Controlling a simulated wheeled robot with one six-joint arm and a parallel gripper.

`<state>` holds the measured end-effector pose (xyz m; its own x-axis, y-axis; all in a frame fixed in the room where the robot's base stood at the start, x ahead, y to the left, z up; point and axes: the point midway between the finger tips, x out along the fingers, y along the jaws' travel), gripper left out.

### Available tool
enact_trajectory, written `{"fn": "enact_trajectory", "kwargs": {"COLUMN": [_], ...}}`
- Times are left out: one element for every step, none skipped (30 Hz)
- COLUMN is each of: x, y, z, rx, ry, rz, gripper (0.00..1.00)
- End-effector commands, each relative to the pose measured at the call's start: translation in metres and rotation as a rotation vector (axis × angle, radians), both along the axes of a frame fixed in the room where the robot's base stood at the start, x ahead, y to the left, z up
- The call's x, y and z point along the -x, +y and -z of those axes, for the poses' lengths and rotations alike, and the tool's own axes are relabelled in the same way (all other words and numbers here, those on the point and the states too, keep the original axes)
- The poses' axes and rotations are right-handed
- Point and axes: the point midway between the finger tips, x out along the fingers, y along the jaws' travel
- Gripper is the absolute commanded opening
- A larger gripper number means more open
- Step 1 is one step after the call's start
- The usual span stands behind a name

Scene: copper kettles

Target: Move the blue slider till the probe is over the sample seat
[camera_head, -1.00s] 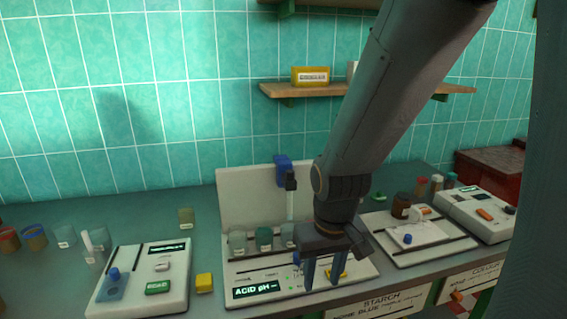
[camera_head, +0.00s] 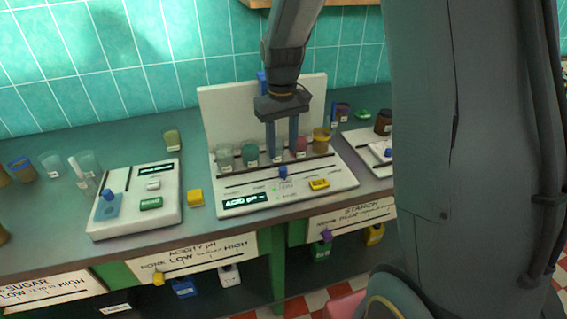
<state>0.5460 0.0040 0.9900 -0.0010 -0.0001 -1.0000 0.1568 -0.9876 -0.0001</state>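The blue slider (camera_head: 283,172) is a small blue knob on the slotted front of the white ACID pH station (camera_head: 235,209). My gripper (camera_head: 282,154) points down above the station, its two fingers spread with a gap between them. The fingertips appear just above and behind the slider in the picture; I cannot tell whether they touch anything. A blue block (camera_head: 262,82), likely the probe's top, shows partly behind my arm. The probe's lower part is hidden by my gripper. I cannot make out which spot is the sample seat.
Several cups stand in a row on the station, including a green cup (camera_head: 250,154) and an amber cup (camera_head: 321,140). A yellow button (camera_head: 319,184) is right of the slider. A yellow block (camera_head: 195,198) and another white station (camera_head: 137,203) lie left.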

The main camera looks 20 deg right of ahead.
Motion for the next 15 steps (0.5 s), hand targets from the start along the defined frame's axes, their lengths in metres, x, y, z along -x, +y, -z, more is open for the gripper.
{"fn": "enact_trajectory", "kwargs": {"x": [0.002,0.002,0.002,0.002,0.002,0.002,0.002,0.002,0.002,0.002,0.002,0.001,0.001,0.001,0.001], "y": [-0.001,-0.001,-0.002,-0.002,-0.002,-0.002,-0.002,-0.001,-0.001,-0.001,-0.001,0.000,0.000,0.000,0.000], "z": [0.007,0.012,0.019,0.023,0.028,0.034,0.038,0.043,0.047,0.050,0.053,0.057,0.059,0.061,0.063], "rx": [-0.001,0.000,0.000,0.000,0.000,-0.001,-0.001,0.000,0.000,0.000,0.000,0.000,0.000,0.000,0.000], "ry": [0.003,0.004,0.004,0.004,0.004,0.003,0.003,0.003,0.002,0.002,0.002,0.001,0.001,0.000,0.000], "rz": [0.002,0.003,0.003,0.004,0.004,0.004,0.004,0.003,0.003,0.002,0.002,0.002,0.001,0.001,0.001], "gripper": [0.39,0.39,0.39,0.39,0.39,0.39,0.39,0.39,0.39,0.39,0.39,0.39,0.39,0.39,0.39]}}
